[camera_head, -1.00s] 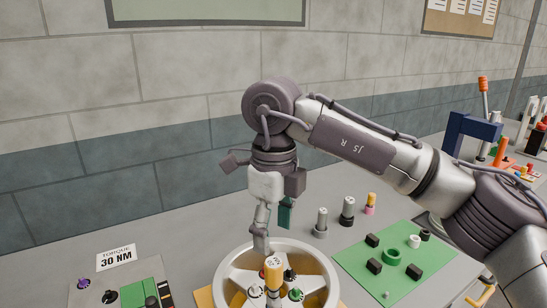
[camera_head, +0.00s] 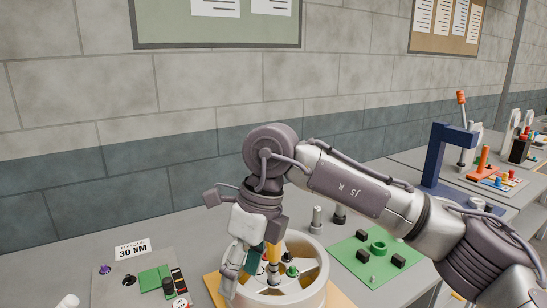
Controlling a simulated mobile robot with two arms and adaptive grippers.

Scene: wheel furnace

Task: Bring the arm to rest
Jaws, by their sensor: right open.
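My right arm (camera_head: 350,188) reaches in from the right and bends down at the wrist. My right gripper (camera_head: 242,267) hangs open and points down at the left side of a white spoked wheel (camera_head: 312,293). One finger is grey, and the other has a teal pad. I see nothing between the fingers. A yellow-topped upright piece (camera_head: 273,268) stands at the wheel's middle, just right of the gripper and partly hidden by it. I cannot tell whether the gripper touches the wheel rim. My left gripper is not in view.
Grey cylinders (camera_head: 316,220) stand behind the wheel. A blue frame (camera_head: 437,160) stands at the right.

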